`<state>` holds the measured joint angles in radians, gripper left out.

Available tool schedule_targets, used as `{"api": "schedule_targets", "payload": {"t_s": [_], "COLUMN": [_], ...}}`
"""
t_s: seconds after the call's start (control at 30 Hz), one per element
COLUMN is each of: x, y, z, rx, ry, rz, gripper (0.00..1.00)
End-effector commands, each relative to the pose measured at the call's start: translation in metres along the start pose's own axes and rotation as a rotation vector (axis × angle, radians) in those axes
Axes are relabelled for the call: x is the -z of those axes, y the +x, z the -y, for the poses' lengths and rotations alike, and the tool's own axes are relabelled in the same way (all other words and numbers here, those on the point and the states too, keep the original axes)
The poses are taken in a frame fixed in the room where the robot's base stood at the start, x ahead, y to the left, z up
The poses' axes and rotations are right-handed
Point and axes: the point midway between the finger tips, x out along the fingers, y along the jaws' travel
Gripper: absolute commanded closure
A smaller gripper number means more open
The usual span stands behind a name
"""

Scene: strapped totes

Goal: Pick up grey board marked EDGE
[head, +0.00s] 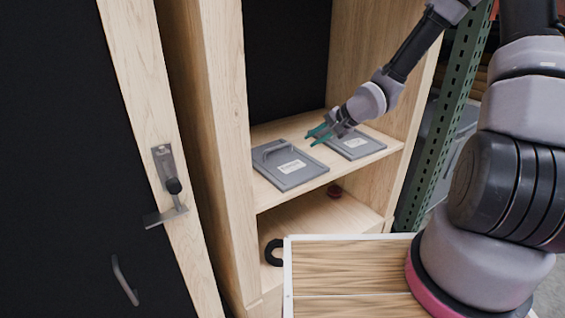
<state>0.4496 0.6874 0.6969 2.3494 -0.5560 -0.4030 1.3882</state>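Two grey boards with white labels lie flat on the upper shelf of a wooden cabinet. The left board (297,180) has a raised handle near its back. The right board (368,152) lies partly behind my gripper, and its handle cannot be made out. The lettering on both labels is too small to read surely, so I cannot tell which is marked EDGE. My gripper (314,136) has teal fingers, spread apart with nothing visible between them. It is over the gap between the boards, at the right board's left edge; its height above them is unclear.
The cabinet's upper shelf (268,197) has side walls close on both sides. A dark door with a latch (168,185) stands at left. A green perforated post (457,110) stands at right.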

Motion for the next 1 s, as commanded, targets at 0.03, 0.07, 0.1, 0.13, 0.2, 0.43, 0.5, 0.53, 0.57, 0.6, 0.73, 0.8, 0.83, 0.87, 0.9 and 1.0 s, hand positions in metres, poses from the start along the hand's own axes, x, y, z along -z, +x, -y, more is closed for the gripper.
{"api": "schedule_targets", "payload": {"t_s": [0.03, 0.07, 0.1, 0.13, 0.2, 0.43, 0.5, 0.53, 0.57, 0.6, 0.73, 0.8, 0.83, 0.87, 0.9, 1.0], "x": [-0.009, -0.012, -0.017, -0.02, -0.025, -0.033, -0.035, -0.035, -0.035, -0.035, -0.036, -0.037, -0.038, -0.038, -0.04, -0.045], "y": [0.011, 0.015, 0.02, 0.022, 0.026, 0.047, 0.058, 0.062, 0.067, 0.072, 0.082, 0.085, 0.087, 0.089, 0.093, 0.106], "z": [0.003, 0.006, 0.01, 0.013, 0.018, 0.029, 0.031, 0.031, 0.032, 0.034, 0.036, 0.036, 0.037, 0.037, 0.038, 0.041], "rx": [0.052, 0.08, 0.115, 0.138, 0.178, 0.218, 0.216, 0.215, 0.215, 0.216, 0.215, 0.215, 0.214, 0.214, 0.213, 0.214], "ry": [0.048, 0.071, 0.098, 0.114, 0.149, 0.179, 0.177, 0.178, 0.178, 0.177, 0.177, 0.178, 0.178, 0.178, 0.177, 0.175], "rz": [0.038, 0.055, 0.075, 0.088, 0.112, 0.138, 0.138, 0.137, 0.137, 0.136, 0.134, 0.134, 0.134, 0.135, 0.136, 0.136], "gripper": [0.78, 0.78, 0.78, 0.78, 0.78, 0.78, 0.78, 0.78, 0.78, 0.78, 0.78, 0.78, 0.78, 0.78, 0.78, 0.78]}}
